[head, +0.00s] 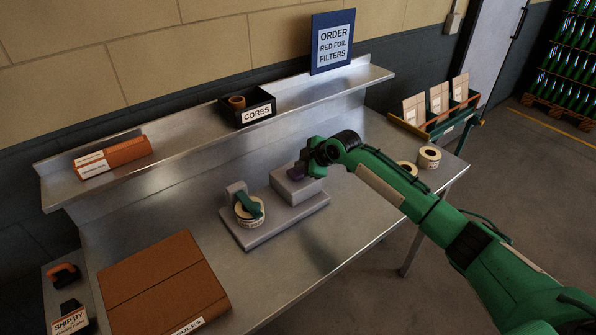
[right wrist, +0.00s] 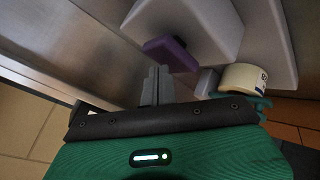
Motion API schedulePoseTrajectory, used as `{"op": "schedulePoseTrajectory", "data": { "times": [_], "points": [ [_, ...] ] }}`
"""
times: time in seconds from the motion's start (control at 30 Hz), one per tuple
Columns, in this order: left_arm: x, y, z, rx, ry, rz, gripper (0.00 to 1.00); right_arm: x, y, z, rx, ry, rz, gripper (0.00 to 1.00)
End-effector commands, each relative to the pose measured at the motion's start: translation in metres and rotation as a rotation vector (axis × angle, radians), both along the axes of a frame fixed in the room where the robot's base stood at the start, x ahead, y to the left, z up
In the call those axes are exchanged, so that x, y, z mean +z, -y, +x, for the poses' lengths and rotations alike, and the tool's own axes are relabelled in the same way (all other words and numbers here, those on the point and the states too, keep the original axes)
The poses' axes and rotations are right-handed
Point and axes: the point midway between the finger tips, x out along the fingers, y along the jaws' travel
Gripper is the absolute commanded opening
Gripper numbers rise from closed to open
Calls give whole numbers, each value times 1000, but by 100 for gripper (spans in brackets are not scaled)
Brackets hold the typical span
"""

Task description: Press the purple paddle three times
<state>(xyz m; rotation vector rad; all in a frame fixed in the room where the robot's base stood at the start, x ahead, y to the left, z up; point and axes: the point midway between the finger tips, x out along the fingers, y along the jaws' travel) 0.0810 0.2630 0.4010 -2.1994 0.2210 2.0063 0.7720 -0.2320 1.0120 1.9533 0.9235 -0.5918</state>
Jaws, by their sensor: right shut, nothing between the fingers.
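The purple paddle (head: 296,173) sticks out from a grey block (head: 297,188) on a grey base on the steel bench. The paddle (right wrist: 171,54) also shows in the right wrist view, just beyond the fingers. My right gripper (right wrist: 157,72) is shut and empty, its fingertips close beside the paddle. Whether they touch it I cannot tell. In the head view the right gripper (head: 305,162) is at the paddle, and its fingers are largely hidden. My left gripper is not in view.
A tape roll (head: 249,210) with a green part sits on the same base (head: 262,238). Two more rolls (head: 429,157) stand on the bench at right. A brown box (head: 165,283) lies at front left. A raised shelf (head: 190,140) runs behind, carrying a black cores tray (head: 247,108).

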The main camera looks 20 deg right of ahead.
Motion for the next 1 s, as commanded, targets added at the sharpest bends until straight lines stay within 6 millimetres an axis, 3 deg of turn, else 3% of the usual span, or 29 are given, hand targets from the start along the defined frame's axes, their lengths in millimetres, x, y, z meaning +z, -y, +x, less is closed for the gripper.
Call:
{"op": "schedulePoseTrajectory", "data": {
  "times": [1.0],
  "points": [
    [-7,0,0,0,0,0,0,-14,0,0,1,-2,-1,0]
  ]
}}
